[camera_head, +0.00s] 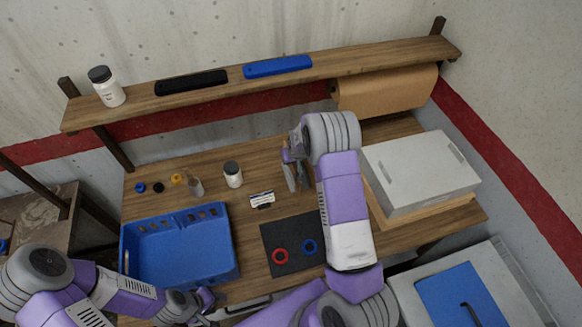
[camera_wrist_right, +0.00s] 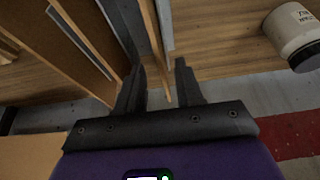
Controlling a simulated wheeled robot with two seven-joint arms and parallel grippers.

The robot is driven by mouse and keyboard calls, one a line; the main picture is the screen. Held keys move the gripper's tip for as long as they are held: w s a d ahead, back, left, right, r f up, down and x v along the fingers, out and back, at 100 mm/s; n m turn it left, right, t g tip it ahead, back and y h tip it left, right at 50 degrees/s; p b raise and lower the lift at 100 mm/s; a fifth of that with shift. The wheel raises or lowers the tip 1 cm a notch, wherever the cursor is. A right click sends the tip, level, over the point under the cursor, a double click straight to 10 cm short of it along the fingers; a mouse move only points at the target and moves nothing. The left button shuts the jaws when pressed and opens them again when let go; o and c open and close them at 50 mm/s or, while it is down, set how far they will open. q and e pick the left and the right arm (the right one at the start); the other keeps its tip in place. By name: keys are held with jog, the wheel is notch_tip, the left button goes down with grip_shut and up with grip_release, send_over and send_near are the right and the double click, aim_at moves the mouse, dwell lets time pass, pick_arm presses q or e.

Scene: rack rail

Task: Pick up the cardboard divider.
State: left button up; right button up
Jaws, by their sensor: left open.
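The cardboard divider (camera_wrist_right: 154,45) is a thin brown upright sheet in the right wrist view. My right gripper (camera_wrist_right: 158,82) is open, with one finger on each side of the sheet and visible space between the fingers. In the head view my right gripper (camera_head: 293,160) is at the back middle of the table, and its wrist hides most of the divider. My left gripper (camera_head: 207,302) is open and empty near the table's front edge, by the blue crate (camera_head: 179,276).
Brown panels (camera_wrist_right: 82,40) stand left of the divider in the wrist view. A white bottle (camera_head: 232,174), small label block (camera_head: 262,199) and black mat (camera_head: 293,259) with red and blue rings lie nearby. A grey box (camera_head: 420,172) stands right. A shelf (camera_head: 235,80) runs above.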

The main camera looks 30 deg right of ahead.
aim_at(292, 169)
jog(key=shift+p+x, duration=0.35)
jog(key=shift+x, duration=1.8)
jog(key=shift+w+r, duration=0.1)
grip_shut()
